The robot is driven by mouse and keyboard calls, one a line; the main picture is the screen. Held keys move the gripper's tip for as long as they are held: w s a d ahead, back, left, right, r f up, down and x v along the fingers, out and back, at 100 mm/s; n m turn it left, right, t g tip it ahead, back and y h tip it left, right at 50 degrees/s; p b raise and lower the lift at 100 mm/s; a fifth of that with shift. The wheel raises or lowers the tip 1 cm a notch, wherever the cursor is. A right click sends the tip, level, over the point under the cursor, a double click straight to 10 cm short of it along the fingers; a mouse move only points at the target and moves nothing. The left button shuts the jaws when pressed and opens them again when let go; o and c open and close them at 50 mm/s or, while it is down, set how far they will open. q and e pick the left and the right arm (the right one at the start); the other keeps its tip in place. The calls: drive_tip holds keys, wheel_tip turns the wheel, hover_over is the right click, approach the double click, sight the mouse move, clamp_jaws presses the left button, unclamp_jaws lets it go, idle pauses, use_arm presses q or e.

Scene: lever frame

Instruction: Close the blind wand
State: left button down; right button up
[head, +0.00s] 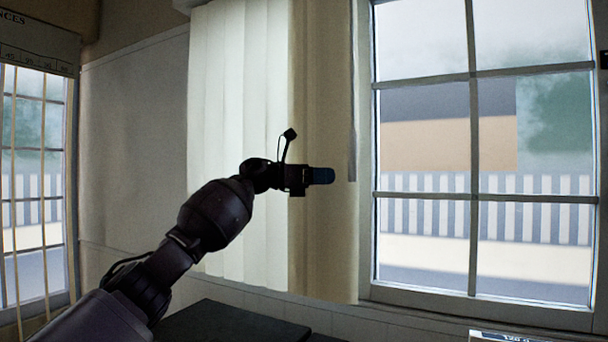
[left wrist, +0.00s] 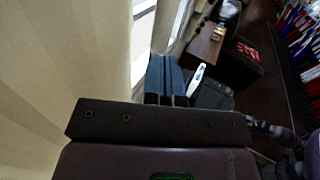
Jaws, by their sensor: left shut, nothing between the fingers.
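Cream vertical blinds (head: 235,120) hang bunched to the left of the large window. A thin grey strip (head: 351,110), which looks like the blind wand, hangs upright at their right edge and ends at about my gripper's height. My left gripper (head: 330,176) is shut and empty in front of the blinds, its tips a little left of the strip's lower end. I cannot tell how far apart they are in depth. In the left wrist view the shut fingers (left wrist: 166,82) have nothing between them. The blinds (left wrist: 50,60) fill the left there. My right gripper is out of view.
The large window (head: 480,150) is uncovered on the right. A dark flat surface (head: 230,325) lies low beneath the blinds. A second window (head: 35,180) is at the far left. The left wrist view shows a wooden desk (left wrist: 205,48) beyond the fingers.

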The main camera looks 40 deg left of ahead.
use_arm(q)
drive_tip(key=shift+x, duration=1.5)
